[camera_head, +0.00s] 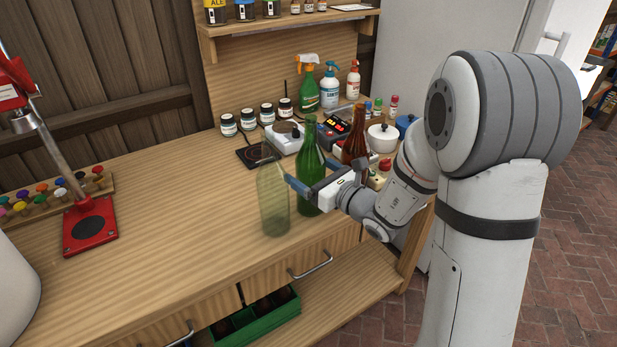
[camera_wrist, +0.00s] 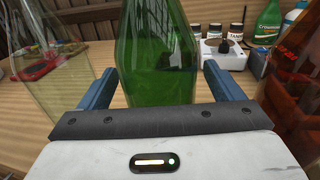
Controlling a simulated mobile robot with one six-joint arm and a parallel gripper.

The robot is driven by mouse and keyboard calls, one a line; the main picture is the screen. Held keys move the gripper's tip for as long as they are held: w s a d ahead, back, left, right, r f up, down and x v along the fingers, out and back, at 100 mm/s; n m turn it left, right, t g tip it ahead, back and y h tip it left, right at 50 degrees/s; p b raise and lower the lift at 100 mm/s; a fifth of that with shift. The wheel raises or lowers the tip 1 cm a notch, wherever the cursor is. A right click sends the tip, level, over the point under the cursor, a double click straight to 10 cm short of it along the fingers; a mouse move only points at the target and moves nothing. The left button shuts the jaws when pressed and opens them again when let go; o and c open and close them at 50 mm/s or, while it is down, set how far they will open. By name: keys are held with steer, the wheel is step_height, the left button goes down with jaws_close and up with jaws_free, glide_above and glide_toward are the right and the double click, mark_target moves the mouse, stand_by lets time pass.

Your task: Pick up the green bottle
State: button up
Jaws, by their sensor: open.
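The green bottle (camera_head: 310,165) stands upright on the wooden bench. In the wrist view the green bottle (camera_wrist: 157,55) fills the middle, between the two blue fingers. My gripper (camera_head: 299,185) is open, its fingers on either side of the bottle's lower body; it also shows in the wrist view (camera_wrist: 157,85). A gap shows between the bottle and the right finger; on the left the bottle is close to the finger, and I cannot tell whether they touch. The bottle's base is hidden behind the gripper in the wrist view.
A clear bottle (camera_head: 272,200) stands just left of the green one, close to my left finger. A brown bottle (camera_head: 356,140) stands to the right. A hot plate (camera_head: 285,137), jars and spray bottles (camera_head: 330,88) stand behind. The bench's left middle is clear.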

steer(key=shift+x, duration=0.9)
steer(key=c, duration=1.3)
